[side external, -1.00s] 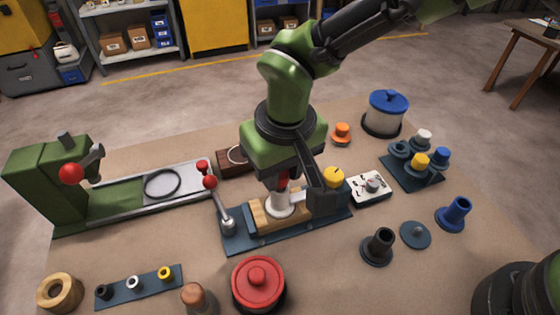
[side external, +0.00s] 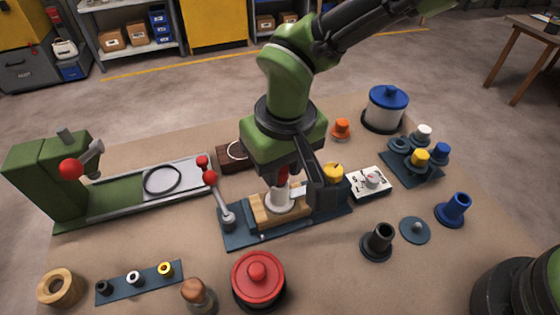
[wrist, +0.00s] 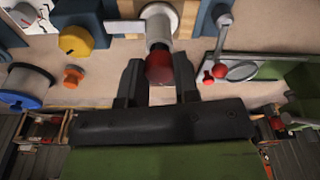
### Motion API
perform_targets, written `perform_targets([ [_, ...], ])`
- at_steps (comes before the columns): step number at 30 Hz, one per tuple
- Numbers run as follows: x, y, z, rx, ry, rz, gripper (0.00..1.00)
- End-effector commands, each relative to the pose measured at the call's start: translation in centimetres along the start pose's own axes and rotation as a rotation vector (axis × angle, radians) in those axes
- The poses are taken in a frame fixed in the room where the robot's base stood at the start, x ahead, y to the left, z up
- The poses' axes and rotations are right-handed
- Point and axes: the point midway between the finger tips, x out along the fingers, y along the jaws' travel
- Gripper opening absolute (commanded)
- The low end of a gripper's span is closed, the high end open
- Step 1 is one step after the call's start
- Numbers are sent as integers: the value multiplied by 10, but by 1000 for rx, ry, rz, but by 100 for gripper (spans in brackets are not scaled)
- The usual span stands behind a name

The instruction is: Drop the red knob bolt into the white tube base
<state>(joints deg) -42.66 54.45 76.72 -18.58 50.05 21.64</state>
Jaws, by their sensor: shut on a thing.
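The white tube base (side external: 279,201) stands upright on a wooden block in the blue-grey fixture in the middle of the table. It also shows at the top of the wrist view (wrist: 158,24). My gripper (side external: 290,180) is right above it, pointing down. It is shut on the red knob bolt (side external: 283,174), whose red knob shows between the two dark fingers in the wrist view (wrist: 159,69). The knob lines up with the tube mouth.
A lever with a red ball (side external: 210,178) rises at the fixture's left end. A yellow knob (side external: 333,172) and a white switch box (side external: 370,184) are close on the right. A red lidded pot (side external: 258,279) stands in front.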

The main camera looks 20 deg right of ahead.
Motion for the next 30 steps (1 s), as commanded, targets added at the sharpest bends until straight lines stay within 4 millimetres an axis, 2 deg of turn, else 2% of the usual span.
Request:
perform_targets([
  [22,12,0,1,-1,0,1,6],
  [23,12,0,1,0,0,0,31],
  [24,12,0,1,0,0,0,40],
  [30,12,0,1,0,0,0,40],
])
